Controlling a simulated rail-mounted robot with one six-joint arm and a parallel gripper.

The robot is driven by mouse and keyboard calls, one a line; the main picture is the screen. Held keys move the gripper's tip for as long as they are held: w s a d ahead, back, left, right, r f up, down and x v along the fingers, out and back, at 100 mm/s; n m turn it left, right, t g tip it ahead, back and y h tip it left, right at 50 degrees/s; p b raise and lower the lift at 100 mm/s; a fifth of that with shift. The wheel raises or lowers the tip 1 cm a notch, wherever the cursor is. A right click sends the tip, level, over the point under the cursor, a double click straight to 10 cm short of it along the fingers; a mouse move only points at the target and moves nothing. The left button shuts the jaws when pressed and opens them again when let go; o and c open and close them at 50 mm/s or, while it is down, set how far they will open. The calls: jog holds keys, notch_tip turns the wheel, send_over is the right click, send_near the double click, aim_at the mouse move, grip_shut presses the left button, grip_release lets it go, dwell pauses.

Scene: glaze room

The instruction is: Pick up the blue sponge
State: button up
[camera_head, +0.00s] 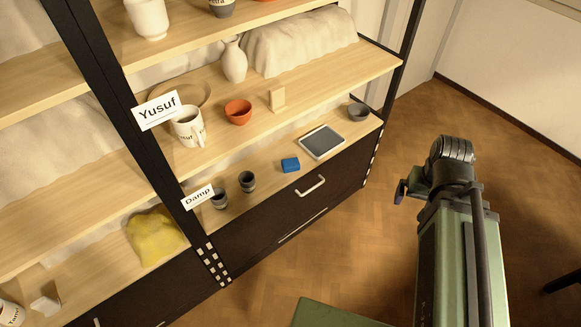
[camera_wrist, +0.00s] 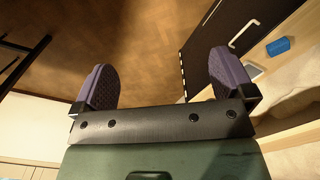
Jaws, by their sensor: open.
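The blue sponge (camera_head: 290,165) is a small blue block on the lowest shelf board, near its front edge, above the dark drawer. It also shows in the wrist view (camera_wrist: 278,46) at the upper right, beyond the right finger and apart from it. My gripper (camera_wrist: 165,82) is open in the wrist view, with two purple pads wide apart and only wooden floor visible between them. In the head view my arm stands at the right, over the floor and away from the shelf; its fingers cannot be made out clearly there.
On the sponge's board, a tablet-like tray (camera_head: 322,142) lies to its right and two dark cups (camera_head: 247,181) stand to its left. A grey bowl (camera_head: 358,112) sits at the far right. The board above holds a white mug (camera_head: 188,127) and orange bowl (camera_head: 238,111). A drawer handle (camera_head: 311,187) juts out below.

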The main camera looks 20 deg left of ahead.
jog(key=w+a+f+n+b, duration=0.3)
jog(key=w+a+f+b, duration=0.3)
jog(key=a+f+b, duration=0.5)
jog(key=n+t+y+b, duration=0.3)
jog(key=t+b, duration=0.1)
jog(key=b, duration=0.5)
send_near(291, 162)
jog(key=shift+h, duration=0.3)
jog(key=b+x, duration=0.6)
jog(key=x, duration=0.1)
jog(key=b+x, duration=0.3)
jog(key=b, duration=0.1)
jog(key=shift+a+f, duration=0.35)
jog(key=shift+s+r, duration=0.1)
jog(key=shift+r, duration=0.1)
jog(key=shift+c, duration=0.5)
jog(key=c, duration=0.9)
jog(key=shift+r, duration=0.1)
